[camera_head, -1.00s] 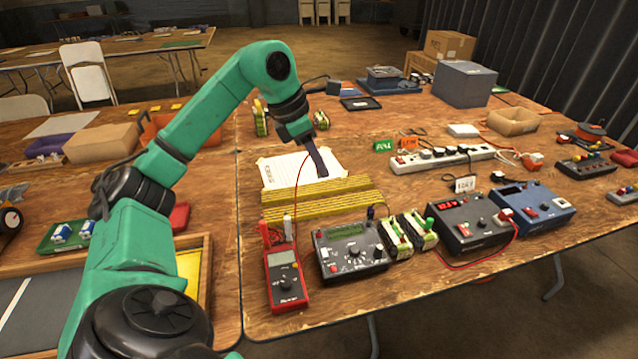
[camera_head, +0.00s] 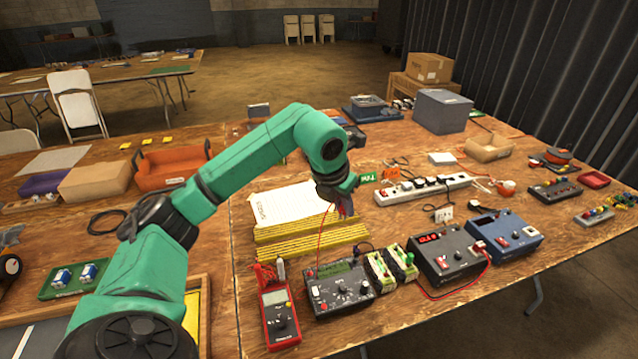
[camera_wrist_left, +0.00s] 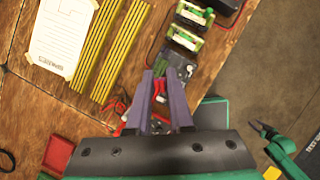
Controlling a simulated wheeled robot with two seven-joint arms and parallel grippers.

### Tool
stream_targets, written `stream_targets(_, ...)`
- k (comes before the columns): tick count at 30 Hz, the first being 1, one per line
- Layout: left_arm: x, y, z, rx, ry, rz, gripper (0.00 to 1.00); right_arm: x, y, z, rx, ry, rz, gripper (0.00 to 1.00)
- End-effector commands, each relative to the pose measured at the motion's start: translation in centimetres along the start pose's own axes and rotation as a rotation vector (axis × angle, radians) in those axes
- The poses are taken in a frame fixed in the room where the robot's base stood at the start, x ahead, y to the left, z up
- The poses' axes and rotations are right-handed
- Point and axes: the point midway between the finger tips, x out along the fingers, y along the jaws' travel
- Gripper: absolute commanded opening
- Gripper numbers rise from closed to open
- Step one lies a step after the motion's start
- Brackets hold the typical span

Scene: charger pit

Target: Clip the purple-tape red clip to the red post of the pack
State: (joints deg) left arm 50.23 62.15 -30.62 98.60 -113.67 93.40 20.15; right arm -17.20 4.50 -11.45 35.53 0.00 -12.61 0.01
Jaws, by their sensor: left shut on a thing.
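My left gripper (camera_head: 343,208) hangs above the table, beyond the dark charger box, with a red wire running down from it. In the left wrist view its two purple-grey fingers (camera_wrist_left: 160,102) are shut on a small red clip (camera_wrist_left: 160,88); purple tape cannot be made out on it. Two battery packs with green and white parts, a left one (camera_head: 380,269) and a right one (camera_head: 403,261), stand right of the charger box (camera_head: 340,288). They also show in the left wrist view (camera_wrist_left: 185,38). The packs lie to the right of and nearer than my gripper. Their red posts are not clear. My right gripper is not seen.
Yellow strips (camera_head: 305,236) and a white sheet (camera_head: 285,205) lie left of the gripper. A red multimeter (camera_head: 280,315) stands at the front. A grey device (camera_head: 445,258) and a blue one (camera_head: 503,234) stand right of the packs. A power strip (camera_head: 425,188) lies behind.

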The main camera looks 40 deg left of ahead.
Motion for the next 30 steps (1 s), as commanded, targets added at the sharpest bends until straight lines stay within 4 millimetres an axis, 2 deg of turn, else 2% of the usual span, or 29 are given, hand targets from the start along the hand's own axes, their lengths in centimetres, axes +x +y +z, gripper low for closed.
stream_targets(1, -1.0, -1.2, 1.2, -0.06, 0.0, 0.02, 0.0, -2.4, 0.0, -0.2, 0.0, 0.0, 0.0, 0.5)
stream_targets(6, 0.5, -4.4, 3.5, -0.341, 0.001, 0.136, 0.0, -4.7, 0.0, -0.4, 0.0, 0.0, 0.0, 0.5)
stream_targets(12, 2.2, -7.7, 6.0, -0.655, 0.001, 0.269, 0.0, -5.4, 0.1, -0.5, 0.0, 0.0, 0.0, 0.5)
stream_targets(19, 3.3, -10.5, 8.0, -0.907, 0.0, 0.375, 0.0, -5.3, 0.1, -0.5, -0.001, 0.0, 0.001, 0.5)
stream_targets(20, 4.1, -10.6, 7.7, -0.925, 0.0, 0.385, 0.0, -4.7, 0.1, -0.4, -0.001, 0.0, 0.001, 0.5)
stream_targets(21, 5.9, -10.3, 6.9, -0.921, 0.001, 0.385, 0.0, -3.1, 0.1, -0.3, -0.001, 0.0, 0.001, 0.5)
stream_targets(30, 13.8, -10.2, 3.6, -0.919, 0.0, 0.381, 0.0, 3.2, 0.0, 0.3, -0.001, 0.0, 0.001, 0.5)
